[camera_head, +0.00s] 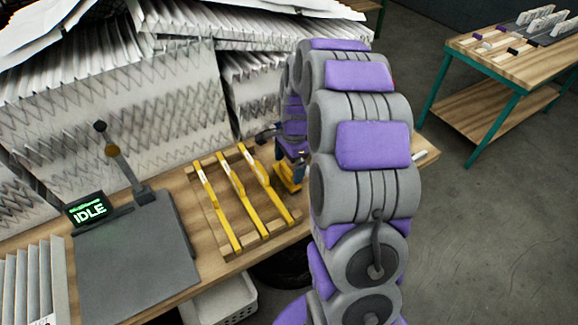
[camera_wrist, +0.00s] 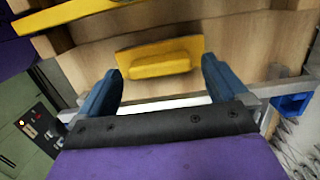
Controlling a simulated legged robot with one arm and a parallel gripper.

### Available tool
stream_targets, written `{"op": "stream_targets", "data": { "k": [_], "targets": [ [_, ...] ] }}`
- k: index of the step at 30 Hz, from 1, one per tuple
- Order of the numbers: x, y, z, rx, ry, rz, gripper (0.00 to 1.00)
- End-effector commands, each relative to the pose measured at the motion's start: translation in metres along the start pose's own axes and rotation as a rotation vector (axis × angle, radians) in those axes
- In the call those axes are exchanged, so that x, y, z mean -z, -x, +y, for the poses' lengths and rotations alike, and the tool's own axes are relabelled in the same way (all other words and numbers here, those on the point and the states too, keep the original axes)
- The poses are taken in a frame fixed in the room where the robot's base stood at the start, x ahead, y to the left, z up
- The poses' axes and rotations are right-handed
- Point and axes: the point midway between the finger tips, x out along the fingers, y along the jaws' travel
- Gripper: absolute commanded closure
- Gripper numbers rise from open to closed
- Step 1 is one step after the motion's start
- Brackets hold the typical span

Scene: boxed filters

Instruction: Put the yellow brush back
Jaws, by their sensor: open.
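The yellow brush (camera_head: 287,181) lies on the wooden bench just right of the wooden rack, partly hidden by my arm in the head view. In the wrist view the yellow brush (camera_wrist: 160,58) shows as a flat yellow plate with a raised yellow block, ahead of and between my blue fingertips. My gripper (camera_wrist: 166,80) is open, with a finger on either side of the raised block and a gap on both sides. I cannot tell how far above the bench the fingertips are. The wooden rack (camera_head: 229,254) holds yellow bars lying side by side.
A dark grey plate (camera_head: 140,265) with an IDLE display (camera_head: 87,209) is left of the rack. Stacked pleated filters (camera_head: 120,130) stand behind. A white basket (camera_head: 222,300) is below the bench edge. A second table (camera_head: 515,65) stands at the far right.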

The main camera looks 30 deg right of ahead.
Motion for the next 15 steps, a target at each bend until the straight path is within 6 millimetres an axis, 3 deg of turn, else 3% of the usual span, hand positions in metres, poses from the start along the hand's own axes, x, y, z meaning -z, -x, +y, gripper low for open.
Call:
{"op": "stream_targets", "data": {
  "k": [9,15],
  "targets": [
    [0.0,0.066,-0.001,0.004,0.0,0.002,0.0],
    [0.003,0.093,-0.002,0.005,0.001,0.0,0.0]
  ]
}}
